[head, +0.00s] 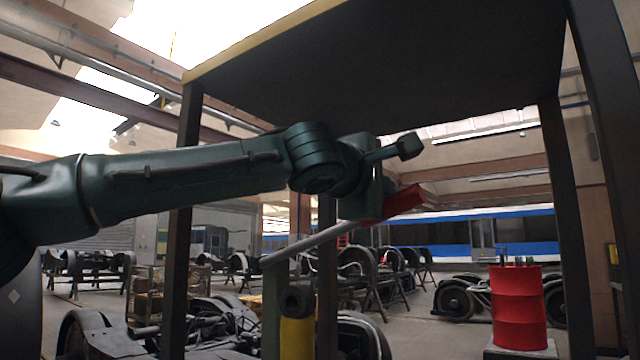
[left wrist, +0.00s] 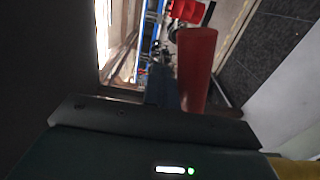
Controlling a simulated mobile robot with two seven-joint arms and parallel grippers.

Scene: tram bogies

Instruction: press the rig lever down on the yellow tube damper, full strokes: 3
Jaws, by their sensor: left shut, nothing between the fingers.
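The rig lever (head: 318,243) is a grey bar that rises to the right from a post and ends in a red grip (head: 405,203). The yellow tube damper (head: 297,337) stands upright below the lever, under a dark ring-shaped end. My left gripper (head: 388,193) is shut and empty, up at the red grip end; its fingertips are mostly hidden. The red grip (left wrist: 196,65) stands large just beyond the dark gripper in the left wrist view; whether they touch cannot be told. My right gripper is in neither view.
A dark panel (head: 390,65) on posts hangs close above my left arm. A red drum (head: 519,308) stands at the right. Bogie frames and wheelsets (head: 455,300) fill the floor behind, with a blue and white tram (head: 520,237) at the back.

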